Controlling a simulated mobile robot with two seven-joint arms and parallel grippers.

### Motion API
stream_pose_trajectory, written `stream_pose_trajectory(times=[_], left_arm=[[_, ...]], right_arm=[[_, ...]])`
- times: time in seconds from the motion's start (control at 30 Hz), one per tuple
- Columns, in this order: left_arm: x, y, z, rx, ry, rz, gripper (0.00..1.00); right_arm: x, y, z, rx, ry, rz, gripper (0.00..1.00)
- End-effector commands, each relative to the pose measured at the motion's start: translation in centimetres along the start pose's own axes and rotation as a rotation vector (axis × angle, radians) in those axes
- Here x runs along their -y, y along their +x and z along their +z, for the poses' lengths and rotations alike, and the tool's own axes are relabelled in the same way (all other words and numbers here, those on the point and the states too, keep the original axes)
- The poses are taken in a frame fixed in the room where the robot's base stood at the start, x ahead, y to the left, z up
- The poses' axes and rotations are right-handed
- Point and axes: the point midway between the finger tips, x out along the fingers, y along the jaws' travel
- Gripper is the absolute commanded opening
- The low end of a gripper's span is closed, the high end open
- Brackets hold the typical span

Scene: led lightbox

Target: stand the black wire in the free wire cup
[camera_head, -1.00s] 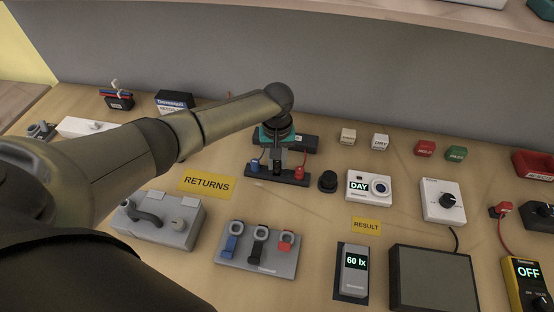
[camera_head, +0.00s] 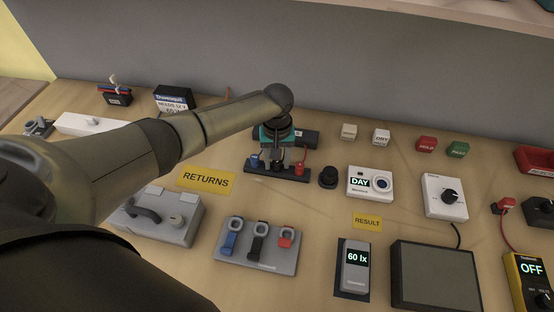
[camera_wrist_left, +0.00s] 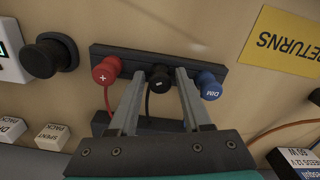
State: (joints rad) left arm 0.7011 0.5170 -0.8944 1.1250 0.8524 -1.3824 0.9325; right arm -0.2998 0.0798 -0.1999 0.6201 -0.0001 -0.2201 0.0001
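A black strip (camera_head: 262,172) holds a blue, a black and a red plug in a row. The black wire's plug (camera_wrist_left: 158,78), marked with a minus, stands in the middle of the strip in the left wrist view. The blue plug (camera_wrist_left: 209,86) reads DIM, and the red plug (camera_wrist_left: 105,71) bears a plus. My left gripper (camera_head: 279,164) is down at the strip. In the left wrist view its two fingers (camera_wrist_left: 160,77) are apart, one on either side of the black plug, with narrow gaps. My right gripper is out of view.
A round black knob (camera_head: 328,179) stands right of the strip, beside the white DAY box (camera_head: 369,184). A grey tray (camera_head: 257,262) with blue, black and red ringed pieces lies in front. A yellow RETURNS label (camera_head: 205,180) lies left. Bare table separates these.

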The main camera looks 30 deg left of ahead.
Motion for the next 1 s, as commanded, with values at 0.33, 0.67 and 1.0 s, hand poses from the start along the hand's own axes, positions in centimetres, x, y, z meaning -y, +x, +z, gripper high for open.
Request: stream_pose_trajectory(times=[0.33,0.67,1.0], left_arm=[[0.0,0.0,0.0,0.0,0.0,0.0,0.62],[-0.1,-4.1,-0.1,-0.003,0.001,0.004,0.62],[0.0,-11.9,-0.1,-0.003,-0.001,0.003,0.62]], right_arm=[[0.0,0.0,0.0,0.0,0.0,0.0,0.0],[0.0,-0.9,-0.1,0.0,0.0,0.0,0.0],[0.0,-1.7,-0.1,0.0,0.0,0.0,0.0]])
